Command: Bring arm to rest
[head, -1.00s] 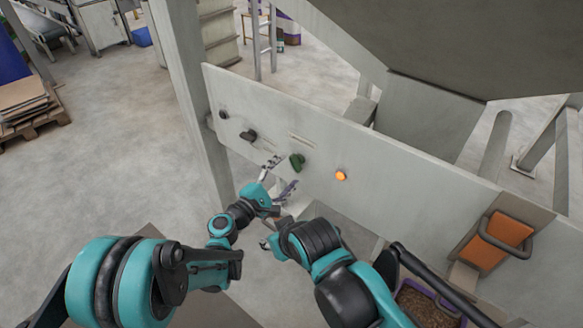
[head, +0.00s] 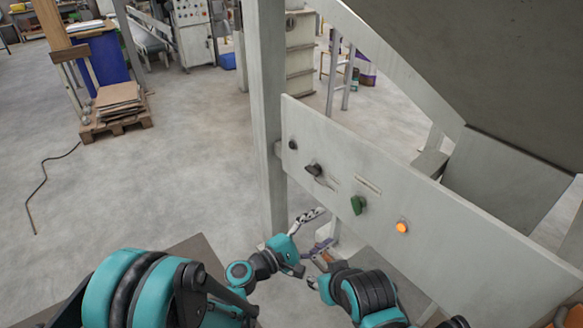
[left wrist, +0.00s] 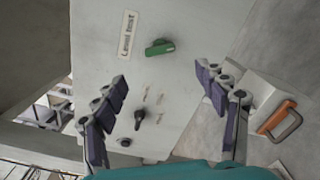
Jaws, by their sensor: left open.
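My left gripper (head: 318,233) is in front of the grey control panel (head: 440,235), near its lower left edge. It is open and empty. In the left wrist view its two fingers (left wrist: 165,108) stand wide apart, with the panel face between and beyond them. The green knob (head: 357,205) is to the right of the fingers in the head view and also shows in the left wrist view (left wrist: 160,47). A black knob (head: 313,170) lies above them. My right arm comes in from the bottom; its gripper's fingers cannot be made out.
An orange lit button (head: 402,227) and a dark round button (head: 293,145) are on the panel. A grey post (head: 268,120) stands at its left. An orange handle (left wrist: 280,118) shows in the wrist view. Open floor lies left, with a pallet of boards (head: 117,105) and a cable (head: 45,180).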

